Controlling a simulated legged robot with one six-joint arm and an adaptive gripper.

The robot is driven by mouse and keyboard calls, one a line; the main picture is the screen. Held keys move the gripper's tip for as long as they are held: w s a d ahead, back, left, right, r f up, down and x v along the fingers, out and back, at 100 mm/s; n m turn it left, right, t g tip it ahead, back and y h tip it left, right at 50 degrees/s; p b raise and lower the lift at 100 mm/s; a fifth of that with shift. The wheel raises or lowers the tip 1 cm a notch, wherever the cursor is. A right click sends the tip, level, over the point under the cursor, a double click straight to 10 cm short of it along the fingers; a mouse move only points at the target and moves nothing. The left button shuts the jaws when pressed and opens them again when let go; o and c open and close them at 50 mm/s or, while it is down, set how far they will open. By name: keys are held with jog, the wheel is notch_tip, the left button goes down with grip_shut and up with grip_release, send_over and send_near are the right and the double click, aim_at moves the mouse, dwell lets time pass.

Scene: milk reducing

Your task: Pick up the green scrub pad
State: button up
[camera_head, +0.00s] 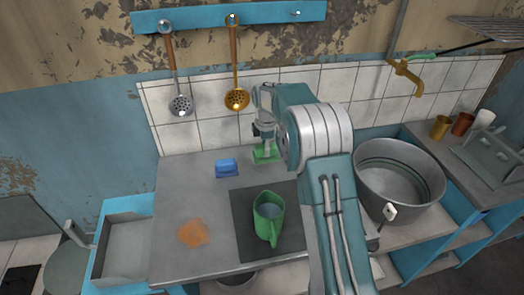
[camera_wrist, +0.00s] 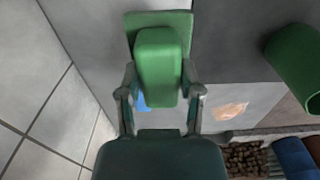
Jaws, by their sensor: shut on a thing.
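The green scrub pad (camera_head: 266,154) is at the back of the grey counter, close to the tiled wall. In the wrist view the pad (camera_wrist: 160,62) shows as a green block on a wider, flat green base. My gripper (camera_head: 264,134) is over the pad from above, partly hidden by my arm in the head view. In the wrist view my gripper (camera_wrist: 160,82) has one finger on each side of the pad and is shut on it. I cannot tell whether the pad touches the counter.
A blue block (camera_head: 227,168) lies left of the pad. A green jug (camera_head: 268,218) stands on a dark square (camera_head: 242,240) nearer the front. An orange stain (camera_head: 193,233) marks the counter. A large metal pot (camera_head: 400,178) stands right.

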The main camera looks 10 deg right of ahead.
jog(key=s+d+r, duration=0.2)
jog(key=s+r, duration=0.2)
jog(key=s, duration=0.5)
jog(key=shift+r, duration=0.25)
jog(key=shift+s, duration=0.1)
jog(key=shift+o, duration=0.7)
jog(key=shift+c, duration=0.2)
